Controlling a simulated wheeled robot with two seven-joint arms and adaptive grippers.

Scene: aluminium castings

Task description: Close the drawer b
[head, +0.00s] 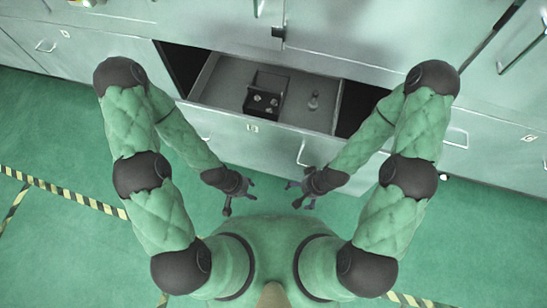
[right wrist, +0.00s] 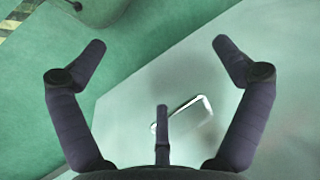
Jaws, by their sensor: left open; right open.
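The drawer (head: 225,117) is pulled open from the grey cabinet, with its front panel standing out towards me. A bar handle (head: 301,152) is on the right part of the drawer front. It also shows in the right wrist view (right wrist: 204,99), beyond the open fingers. My left gripper (head: 240,204) is open and empty in front of the drawer. My right gripper (head: 304,196) is open and empty, in front of and below the handle. Neither gripper appears to touch the drawer.
Closed cabinet fronts (head: 105,55) with bar handles stand left and right of the open drawer. Upper cabinet doors (head: 350,35) are above it. The green floor (head: 60,130) is clear, with yellow-black striped tape (head: 75,196) at the left.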

